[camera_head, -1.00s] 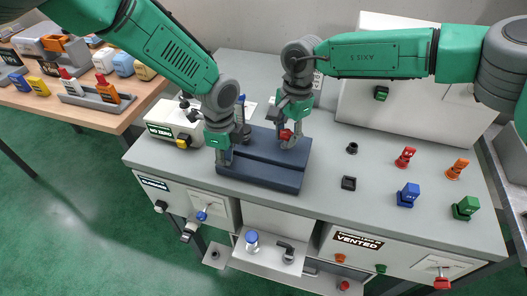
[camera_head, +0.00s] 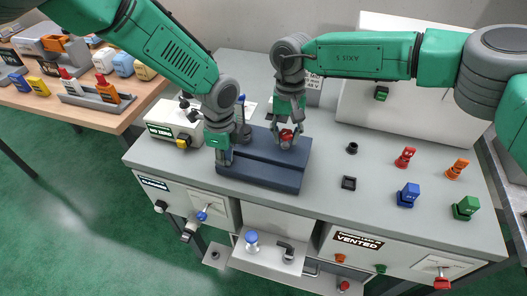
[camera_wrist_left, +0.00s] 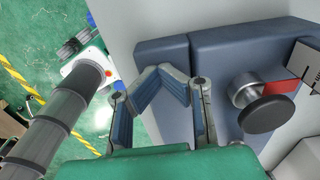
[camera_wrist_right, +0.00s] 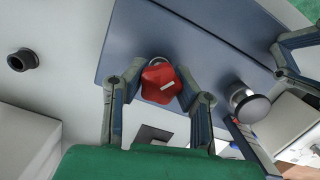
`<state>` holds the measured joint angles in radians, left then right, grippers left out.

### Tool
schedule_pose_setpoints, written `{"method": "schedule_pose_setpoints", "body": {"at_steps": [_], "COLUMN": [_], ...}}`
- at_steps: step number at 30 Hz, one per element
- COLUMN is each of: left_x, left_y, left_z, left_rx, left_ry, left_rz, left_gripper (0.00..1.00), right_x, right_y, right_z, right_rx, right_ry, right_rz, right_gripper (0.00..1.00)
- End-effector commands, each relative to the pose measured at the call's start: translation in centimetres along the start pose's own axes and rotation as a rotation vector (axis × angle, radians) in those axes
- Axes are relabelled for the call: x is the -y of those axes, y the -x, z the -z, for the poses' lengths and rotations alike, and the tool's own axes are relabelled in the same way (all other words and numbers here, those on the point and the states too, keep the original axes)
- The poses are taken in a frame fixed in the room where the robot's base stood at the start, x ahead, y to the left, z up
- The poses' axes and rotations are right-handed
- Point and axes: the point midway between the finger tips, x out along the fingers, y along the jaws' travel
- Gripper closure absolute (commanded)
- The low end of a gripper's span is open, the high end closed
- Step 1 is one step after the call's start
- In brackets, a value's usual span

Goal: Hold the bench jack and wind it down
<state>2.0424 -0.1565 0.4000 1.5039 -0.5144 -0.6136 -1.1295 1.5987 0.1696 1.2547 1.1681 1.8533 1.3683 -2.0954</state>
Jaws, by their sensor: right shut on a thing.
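The bench jack is a dark blue slotted block (camera_head: 262,175) on the grey bench, and it also shows in the left wrist view (camera_wrist_left: 237,42). Its red knob (camera_head: 286,143) is on top at the far right part. My right gripper (camera_head: 287,137) points down and is shut on the red knob, with a finger on each side of it in the right wrist view (camera_wrist_right: 159,84). My left gripper (camera_head: 224,158) is down at the block's left end. In the left wrist view its fingertips (camera_wrist_left: 160,78) are close together beside the block's edge, and their grip is unclear.
Red (camera_head: 405,157), orange (camera_head: 457,169), blue (camera_head: 408,195) and green (camera_head: 466,208) pieces stand at the bench's right. A control box (camera_head: 172,130) is at the left.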

Motion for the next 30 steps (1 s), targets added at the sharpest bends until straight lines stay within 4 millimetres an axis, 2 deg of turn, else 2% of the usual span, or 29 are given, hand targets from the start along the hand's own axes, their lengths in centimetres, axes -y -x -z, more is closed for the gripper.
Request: {"method": "schedule_pose_setpoints", "body": {"at_steps": [3, 10, 11, 12, 13, 30], "left_x": [-0.15, -0.14, -0.14, -0.14, -0.14, -0.16], "left_y": [-0.2, -0.2, -0.2, -0.2, -0.2, -0.25], "left_z": [0.11, 0.12, 0.12, 0.13, 0.13, 0.11], "left_rx": [-0.002, -0.002, -0.002, -0.002, -0.002, -0.002], "left_ry": [-0.001, -0.001, -0.001, -0.001, -0.001, -0.001], "left_rz": [-0.003, -0.003, -0.003, -0.003, -0.003, -0.005], "left_gripper": [1.0, 1.0, 1.0, 1.0, 1.0, 1.0], "right_x": [0.16, 0.15, 0.15, 0.15, 0.14, 0.05], "right_y": [0.13, 0.13, 0.13, 0.12, 0.12, 0.44], "right_z": [-0.02, -0.04, -0.04, -0.04, -0.03, -0.03], "right_rx": [-0.001, -0.001, -0.001, -0.001, -0.001, -0.001], "right_ry": [0.091, 0.105, 0.104, 0.104, 0.104, 0.101], "right_rz": [-0.01, -0.012, -0.012, -0.012, -0.012, -0.014], "right_gripper": [1.0, 1.0, 0.7, 0.56, 0.52, 0.52]}}
